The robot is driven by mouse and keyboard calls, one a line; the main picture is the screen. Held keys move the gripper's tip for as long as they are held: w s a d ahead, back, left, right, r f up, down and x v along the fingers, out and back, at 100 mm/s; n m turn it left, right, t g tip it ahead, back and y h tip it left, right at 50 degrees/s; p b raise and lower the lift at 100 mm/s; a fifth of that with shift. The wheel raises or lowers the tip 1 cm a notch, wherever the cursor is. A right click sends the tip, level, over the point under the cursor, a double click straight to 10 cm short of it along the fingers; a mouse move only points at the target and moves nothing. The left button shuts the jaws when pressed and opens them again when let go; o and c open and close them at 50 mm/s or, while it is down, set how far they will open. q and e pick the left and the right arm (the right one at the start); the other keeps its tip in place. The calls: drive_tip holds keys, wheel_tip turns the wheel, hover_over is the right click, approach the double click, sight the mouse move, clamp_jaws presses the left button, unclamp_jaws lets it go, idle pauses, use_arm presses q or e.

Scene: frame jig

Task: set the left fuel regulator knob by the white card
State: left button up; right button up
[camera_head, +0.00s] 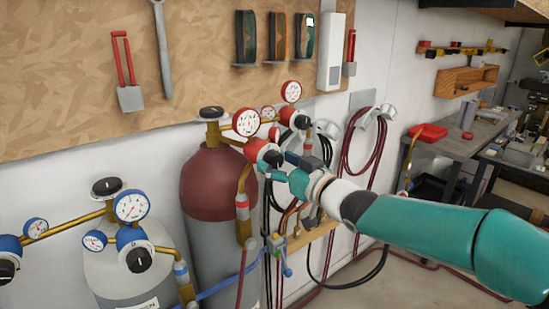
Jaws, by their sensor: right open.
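The left fuel regulator (257,147) is red with brass fittings, at the top of the maroon-topped cylinder (212,178). Its dark knob (272,158) faces out toward the right arm and is partly covered by the gripper. My right gripper (278,166), teal and black, is open at this knob. I cannot tell whether its fingers touch the knob. A round gauge (246,122) with a red rim sits above the regulator. I cannot make out a white card for certain. My left gripper is not in view.
A second red regulator (288,115) with its own black knob (302,122) is close behind. Blue regulators (130,238) stand on the grey cylinder (125,275) at left. Hoses (362,140) hang on the wall. A workbench (455,140) is at right.

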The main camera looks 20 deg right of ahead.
drive_tip(key=shift+x, duration=1)
drive_tip(key=c, duration=1.2)
drive_tip(key=shift+o, duration=0.2)
drive_tip(key=shift+n+b, duration=0.3)
drive_tip(key=shift+n, duration=0.5)
drive_tip(key=o, duration=1.2)
drive_tip(key=shift+c, duration=0.2)
